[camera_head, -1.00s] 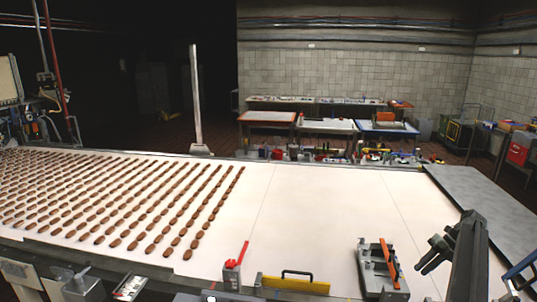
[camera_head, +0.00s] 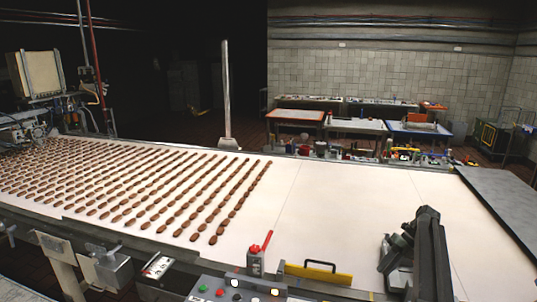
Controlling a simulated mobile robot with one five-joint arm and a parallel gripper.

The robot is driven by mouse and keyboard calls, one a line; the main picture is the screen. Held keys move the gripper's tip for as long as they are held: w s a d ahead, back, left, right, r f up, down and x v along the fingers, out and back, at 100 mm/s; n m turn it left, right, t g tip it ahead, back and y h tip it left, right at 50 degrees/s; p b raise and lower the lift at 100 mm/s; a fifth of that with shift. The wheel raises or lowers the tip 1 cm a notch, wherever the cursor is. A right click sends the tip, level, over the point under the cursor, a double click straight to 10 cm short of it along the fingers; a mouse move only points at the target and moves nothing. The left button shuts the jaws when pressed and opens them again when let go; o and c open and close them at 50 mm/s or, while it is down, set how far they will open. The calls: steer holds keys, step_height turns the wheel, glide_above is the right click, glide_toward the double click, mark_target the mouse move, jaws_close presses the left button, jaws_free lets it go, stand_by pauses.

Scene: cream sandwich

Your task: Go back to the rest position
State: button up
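My arm stands at the lower right of the head view, folded in front of the white conveyor belt (camera_head: 345,215). My gripper (camera_head: 390,250) is a dark shape at the left side of the arm, over the near right part of the belt. I see nothing held in it, but its fingers are small and dark, so I cannot tell their opening. Rows of brown oblong sandwich pieces (camera_head: 150,190) lie on the left half of the belt, far from my gripper.
A red lever (camera_head: 261,243), a yellow bar with a black handle (camera_head: 318,274) and a button panel (camera_head: 232,292) line the near belt edge. A grey plate (camera_head: 503,200) lies at the right. Work tables (camera_head: 355,126) stand behind. The belt's middle is clear.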

steer(key=s+a+f+n+h+b, duration=0.1)
steer(key=s+a+f+n, duration=0.1)
steer(key=a, duration=0.7)
steer(key=s+a+f+n+h+b, duration=0.1)
steer(key=s+a+f+n+b, duration=0.1)
steer(key=a+n, duration=0.4)
steer(key=s+a+f+n+g+h+b, duration=0.1)
steer(key=s+a+f+n, duration=0.3)
steer(key=a, duration=0.9)
steer(key=shift+s+f+b, duration=0.15)
steer(key=shift+s+b, duration=0.35)
steer(key=shift+s, duration=0.3)
steer(key=s+f+n+t+h, duration=0.1)
steer(key=s+n, duration=0.3)
steer(key=n, duration=0.8)
steer(key=s+a+f+n+t+h, duration=0.1)
steer(key=s+n, duration=0.3)
steer(key=n, duration=0.8)
steer(key=shift+s+a+h+b, duration=0.25)
steer(key=shift+s+h+b, duration=0.15)
steer(key=shift+h, duration=0.4)
steer(key=shift+w, duration=0.1)
